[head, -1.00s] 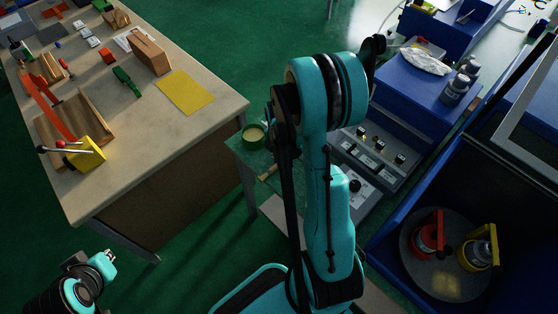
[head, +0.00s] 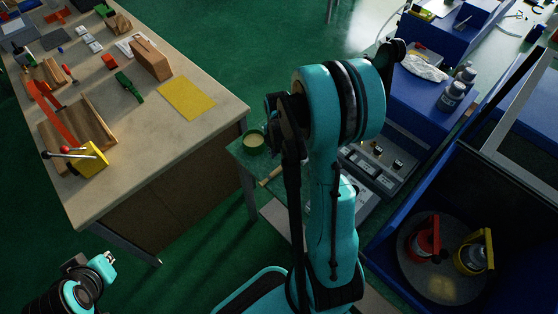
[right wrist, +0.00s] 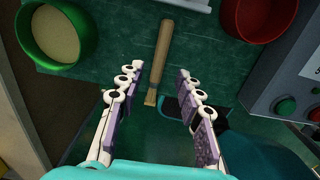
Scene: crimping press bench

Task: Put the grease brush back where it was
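The grease brush (right wrist: 163,50) has a wooden handle and a short pale end. It lies on the small green table (right wrist: 110,70); its handle also shows in the head view (head: 270,177). In the right wrist view, my right gripper (right wrist: 161,70) is open, its two fingers on either side of the brush's near part without visible contact. A green pot of beige grease (right wrist: 55,35) stands left of the brush, also in the head view (head: 253,141). My left gripper (head: 106,261) is low at left, away from the brush; its opening is unclear.
A red bowl (right wrist: 262,14) and a grey control box with buttons (right wrist: 292,88) are right of the brush. The wooden workbench (head: 210,120) is left of the green table. A blue bin (head: 385,235) with red and yellow items on a round plate is at right.

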